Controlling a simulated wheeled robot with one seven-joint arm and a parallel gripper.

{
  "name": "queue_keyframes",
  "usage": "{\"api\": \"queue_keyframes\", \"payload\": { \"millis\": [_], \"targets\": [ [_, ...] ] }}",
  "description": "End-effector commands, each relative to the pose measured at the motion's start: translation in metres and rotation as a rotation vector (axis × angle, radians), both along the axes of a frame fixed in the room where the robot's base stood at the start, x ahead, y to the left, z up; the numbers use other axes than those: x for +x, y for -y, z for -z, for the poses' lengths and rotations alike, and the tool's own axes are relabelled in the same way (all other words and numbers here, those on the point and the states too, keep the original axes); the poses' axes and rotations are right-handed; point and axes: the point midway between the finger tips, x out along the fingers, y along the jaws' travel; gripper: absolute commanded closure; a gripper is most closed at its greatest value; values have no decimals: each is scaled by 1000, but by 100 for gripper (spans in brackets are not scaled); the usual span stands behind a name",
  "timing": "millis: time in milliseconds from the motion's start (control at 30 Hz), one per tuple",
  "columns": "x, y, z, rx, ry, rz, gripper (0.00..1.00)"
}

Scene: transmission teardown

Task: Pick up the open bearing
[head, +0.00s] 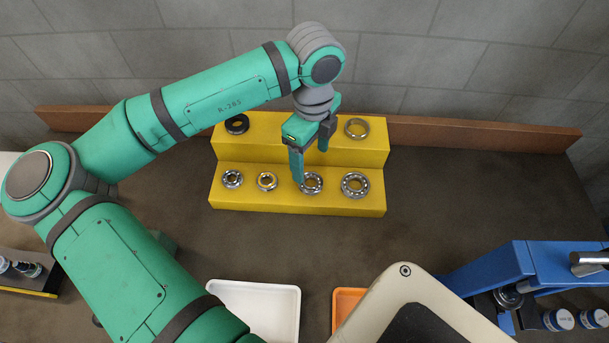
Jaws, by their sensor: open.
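My gripper (310,166) is open and points down over the yellow stepped stand (296,205). Its left fingertip overlaps the left edge of a steel bearing (313,183) on the lower step; whether it touches cannot be told. A larger steel bearing with visible balls (355,185) lies to the right on that step. Two smaller bearings lie to the left, one steel (232,179) and one with a brassy centre (267,181). I cannot tell for certain which is the open bearing. Nothing is seen held between the fingers.
The upper step holds a dark ring (237,124) and a plain steel ring (356,128). A white tray (256,308) and an orange tray (346,299) sit in front. A blue press (500,268) stands at the right. The brown tabletop (455,205) right of the stand is clear.

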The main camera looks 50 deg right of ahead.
Motion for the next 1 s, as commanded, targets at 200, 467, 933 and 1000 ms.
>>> {"api": "queue_keyframes", "payload": {
  "millis": [200, 467, 933, 1000],
  "targets": [
    [1, -1, 25, 0, 0, -3, 30],
    [-1, 0, 48, 0, -1, 1, 30],
    [0, 1, 82, -1, 0, 1, 30],
    [0, 1, 81, -1, 0, 0, 30]
  ]
}}
